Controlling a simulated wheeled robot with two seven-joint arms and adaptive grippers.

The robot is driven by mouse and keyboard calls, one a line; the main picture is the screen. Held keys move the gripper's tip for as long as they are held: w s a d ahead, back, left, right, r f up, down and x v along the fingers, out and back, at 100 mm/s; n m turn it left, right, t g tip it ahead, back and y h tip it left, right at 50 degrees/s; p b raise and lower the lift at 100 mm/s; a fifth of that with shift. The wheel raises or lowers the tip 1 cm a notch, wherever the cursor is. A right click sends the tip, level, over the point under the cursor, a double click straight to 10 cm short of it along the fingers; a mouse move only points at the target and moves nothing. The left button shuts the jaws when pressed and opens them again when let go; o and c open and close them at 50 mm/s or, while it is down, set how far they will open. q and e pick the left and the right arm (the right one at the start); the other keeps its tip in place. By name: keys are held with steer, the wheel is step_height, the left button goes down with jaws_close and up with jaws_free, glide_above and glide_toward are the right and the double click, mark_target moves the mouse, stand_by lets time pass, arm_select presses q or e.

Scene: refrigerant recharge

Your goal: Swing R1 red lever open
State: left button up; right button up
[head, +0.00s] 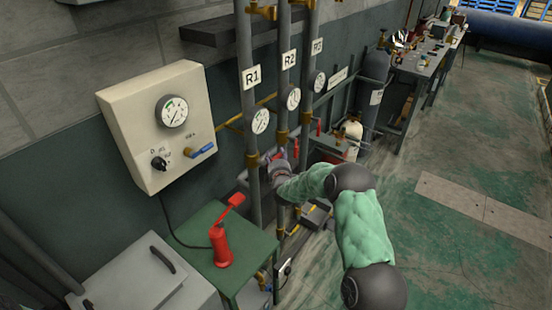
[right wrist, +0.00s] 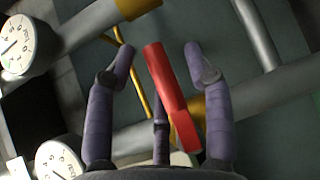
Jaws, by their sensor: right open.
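The R1 pipe (head: 252,118) is the nearest of three upright grey pipes and carries a white R1 label (head: 252,76). A red lever (head: 277,156) shows beside the R1 pipe, partly hidden by my right gripper (head: 275,163). In the right wrist view, the red lever (right wrist: 172,95) stands between the open purple fingers of my right gripper (right wrist: 160,55), with visible gaps on both sides. The lever's lower end is by a brass valve body (right wrist: 190,107) on a grey pipe. My left gripper is not in view.
The R2 pipe (head: 283,110) and R3 pipe (head: 307,85) stand close behind, with gauges. A cream control box (head: 160,130) hangs on the wall at left.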

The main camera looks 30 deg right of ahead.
steer(key=shift+c, duration=0.2)
jaws_close()
